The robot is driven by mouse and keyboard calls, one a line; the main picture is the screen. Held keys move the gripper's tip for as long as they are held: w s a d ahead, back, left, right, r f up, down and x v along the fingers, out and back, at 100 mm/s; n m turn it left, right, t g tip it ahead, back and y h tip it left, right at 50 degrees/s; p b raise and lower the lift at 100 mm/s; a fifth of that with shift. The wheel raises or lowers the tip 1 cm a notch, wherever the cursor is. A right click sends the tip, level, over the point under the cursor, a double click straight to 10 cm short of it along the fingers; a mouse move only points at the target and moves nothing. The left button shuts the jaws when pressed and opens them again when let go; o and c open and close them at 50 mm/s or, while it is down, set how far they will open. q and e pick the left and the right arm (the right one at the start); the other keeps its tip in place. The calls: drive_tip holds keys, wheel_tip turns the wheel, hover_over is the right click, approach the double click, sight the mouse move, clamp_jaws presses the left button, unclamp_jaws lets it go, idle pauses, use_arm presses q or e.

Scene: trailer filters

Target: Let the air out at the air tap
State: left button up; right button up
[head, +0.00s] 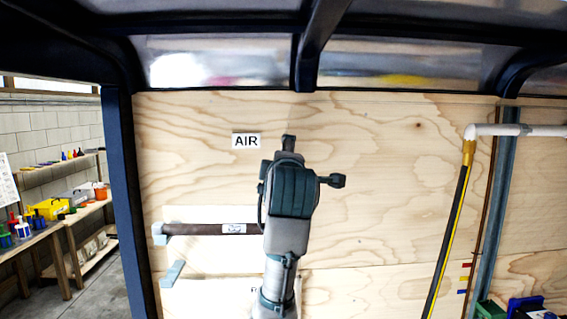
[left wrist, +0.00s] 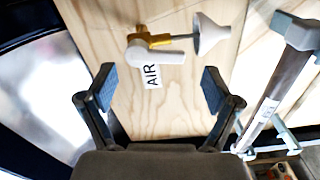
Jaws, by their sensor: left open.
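The air tap (left wrist: 148,40) shows in the left wrist view, with a brass body, a pale lever handle (left wrist: 156,54) and a thin stem leading to a white funnel-shaped end (left wrist: 210,34). The AIR label (left wrist: 152,75) is beside it on the plywood wall; it also shows in the head view (head: 246,141). My left gripper (left wrist: 154,86) is open and empty, its fingers apart on either side of the label, with the tap beyond the fingertips. In the head view my left gripper (head: 314,160) is right of the label, and the tap is not visible there. My right gripper is not in view.
A brown pipe (head: 195,230) on grey brackets runs along the wall left of my arm. A yellow-black hose (head: 446,240) hangs from a white pipe (head: 500,130) at right. A blue post (head: 127,200) stands at left, with shelves (head: 35,243) beyond it.

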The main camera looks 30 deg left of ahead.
use_arm(q)
drive_tip(key=v, duration=0.9)
drive_tip(key=shift+s+d, duration=0.3)
drive_tip(key=shift+a+f, duration=0.1)
